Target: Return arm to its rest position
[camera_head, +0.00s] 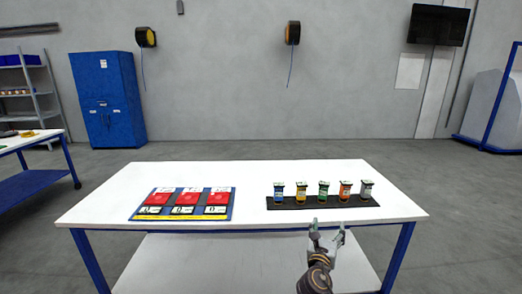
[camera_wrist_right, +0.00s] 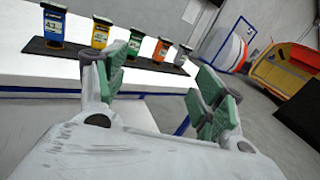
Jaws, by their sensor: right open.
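My right gripper (camera_head: 327,236) is in front of the white table's near edge, below the dark strip with the canisters. Its two fingers stand apart with nothing between them. In the right wrist view its green-padded fingers (camera_wrist_right: 165,90) are open and empty, with the table edge and canisters beyond them. My left gripper is not in view. The white table (camera_head: 250,178) stands ahead of me on blue legs.
A dark strip (camera_head: 330,203) on the table's right holds several upright canisters, among them a blue one (camera_head: 279,194) and a green one (camera_head: 323,190). A blue board (camera_head: 232,204) with red blocks lies at left. The table's middle is clear.

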